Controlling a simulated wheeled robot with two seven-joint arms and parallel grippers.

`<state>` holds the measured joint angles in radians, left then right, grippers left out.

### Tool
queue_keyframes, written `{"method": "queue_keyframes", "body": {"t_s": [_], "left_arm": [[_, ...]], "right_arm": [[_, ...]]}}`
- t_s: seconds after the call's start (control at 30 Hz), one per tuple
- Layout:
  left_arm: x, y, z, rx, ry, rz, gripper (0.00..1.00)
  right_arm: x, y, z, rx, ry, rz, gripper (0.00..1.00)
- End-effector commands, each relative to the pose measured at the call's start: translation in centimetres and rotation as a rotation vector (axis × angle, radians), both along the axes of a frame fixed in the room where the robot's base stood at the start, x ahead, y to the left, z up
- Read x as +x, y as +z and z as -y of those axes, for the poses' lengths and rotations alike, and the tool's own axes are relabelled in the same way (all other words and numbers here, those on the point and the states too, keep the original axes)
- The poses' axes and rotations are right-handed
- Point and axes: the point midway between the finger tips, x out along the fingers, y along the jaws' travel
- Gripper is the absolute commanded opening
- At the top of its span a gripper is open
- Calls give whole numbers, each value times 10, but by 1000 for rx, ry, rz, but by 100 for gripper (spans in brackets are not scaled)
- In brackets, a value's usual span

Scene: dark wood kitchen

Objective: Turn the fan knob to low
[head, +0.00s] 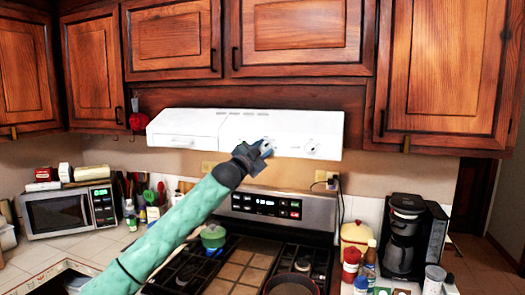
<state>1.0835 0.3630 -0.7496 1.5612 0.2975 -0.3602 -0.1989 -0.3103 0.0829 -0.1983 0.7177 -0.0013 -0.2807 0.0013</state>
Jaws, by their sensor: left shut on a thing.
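The white range hood (185,128) hangs under the upper cabinets, above the stove. One round knob (312,148) shows uncovered toward the right of its front face. My left arm reaches up from the lower left, and my left gripper (265,147) is at the hood's front, left of that knob. It is shut on a knob there, which the fingers mostly hide. I cannot read the knob's setting or any label. My right gripper is not in view.
Below are the stove (265,207) with a green pot (213,237) and a dark pan (291,284). A microwave (70,209) stands at left. A coffee maker (405,238) and several bottles stand at right. Wooden cabinets (300,25) sit close above the hood.

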Motion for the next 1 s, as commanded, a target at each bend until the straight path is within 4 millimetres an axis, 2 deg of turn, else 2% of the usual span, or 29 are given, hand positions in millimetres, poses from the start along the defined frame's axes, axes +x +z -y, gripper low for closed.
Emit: {"method": "queue_keyframes", "body": {"t_s": [0.3, 0.5, 0.73, 0.77, 0.87, 1.0], "left_arm": [[0, 0, 0, 79, 0, 24, 8], [0, -1, 0, 86, -1, 27, 8], [0, -1, 1, 86, -1, 27, 8], [0, -1, 1, 86, -1, 27, 33], [0, -1, 1, 86, -1, 26, 52], [0, 0, 0, 85, -1, 27, 52]], "right_arm": [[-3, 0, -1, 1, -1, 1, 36], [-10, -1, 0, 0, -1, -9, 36], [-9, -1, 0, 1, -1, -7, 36], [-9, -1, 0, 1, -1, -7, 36], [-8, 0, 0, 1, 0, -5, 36], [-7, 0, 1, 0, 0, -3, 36]]}}
